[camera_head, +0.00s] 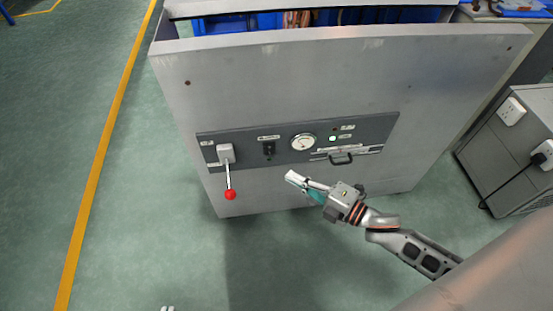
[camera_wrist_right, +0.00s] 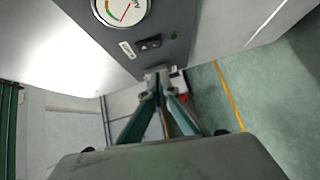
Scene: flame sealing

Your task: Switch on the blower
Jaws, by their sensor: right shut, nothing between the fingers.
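The grey machine's control panel (camera_head: 375,133) carries a small black switch (camera_head: 268,149) under a pale label, between a white lever with a red knob (camera_head: 230,194) and a round gauge (camera_head: 303,142). In the right wrist view, the black switch (camera_wrist_right: 150,43) and part of the gauge (camera_wrist_right: 124,10) show above the fingers. My right gripper (camera_head: 291,177) is shut and empty, below the gauge in the head view and apart from the switch. Its fingertips (camera_wrist_right: 158,77) meet in the wrist view. Two small pale tips (camera_head: 167,308) at the bottom edge may be my left gripper.
A grey cabinet (camera_head: 510,155) with a plugged black cable stands at right. The green floor left of the machine is clear, with a yellow line (camera_head: 95,170).

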